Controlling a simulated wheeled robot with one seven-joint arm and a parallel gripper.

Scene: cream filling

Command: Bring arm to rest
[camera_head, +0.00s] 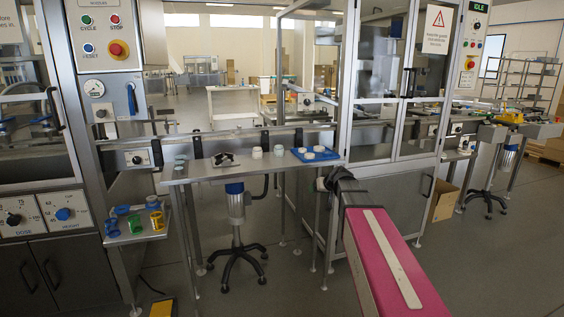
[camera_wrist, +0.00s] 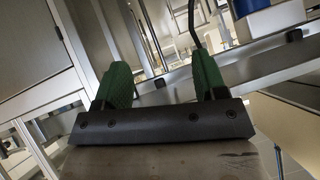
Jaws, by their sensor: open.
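My gripper (camera_wrist: 160,74) shows in the wrist view as two green fingers on a dark bar. The fingers stand wide apart with nothing between them. Metal rails and machine framing lie beyond the fingers, tilted in this view. In the head view my arm's magenta link reaches up from the bottom right toward a dark joint beside the steel worktable (camera_head: 262,168). I cannot make out the fingers in the head view.
On the worktable are a blue tray (camera_head: 331,156) with white jars, loose pale jars and a dark object (camera_head: 223,160). A glazed machine cabinet (camera_head: 420,70) stands behind the arm. A low shelf (camera_head: 135,235) at left holds coloured rings. A wheeled stool-like base (camera_head: 237,255) stands under the table.

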